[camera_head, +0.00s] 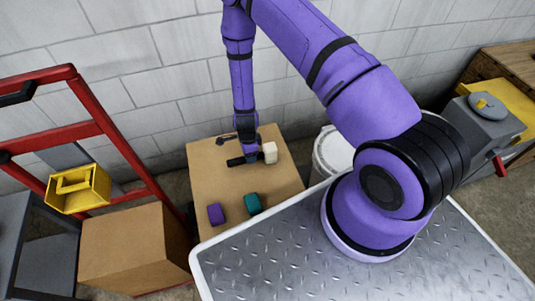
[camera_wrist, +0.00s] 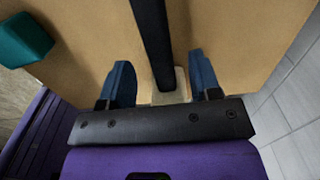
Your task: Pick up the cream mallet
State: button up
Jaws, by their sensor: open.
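The cream mallet has a cream head (camera_head: 270,152) and a black handle (camera_head: 236,161). It lies on top of a cardboard box (camera_head: 285,185) near the wall. My gripper (camera_head: 248,157) points down over the mallet and is open. In the wrist view, the black handle (camera_wrist: 153,40) runs up between the two blue fingers of my gripper (camera_wrist: 163,78), with a gap on each side. Part of the cream head (camera_wrist: 180,83) shows near the gripper body, which hides the rest. I cannot tell the exact height of the fingers above the box.
A purple block (camera_head: 215,214) and a teal block (camera_head: 252,203) sit at the box's near side. A dark tool (camera_head: 228,141) lies at its back left. A white bucket (camera_head: 332,152) stands right, a red hand truck (camera_head: 120,145) left.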

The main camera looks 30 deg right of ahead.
jog(key=shift+f, duration=2.65)
grip_shut()
jog(key=shift+r, duration=0.15)
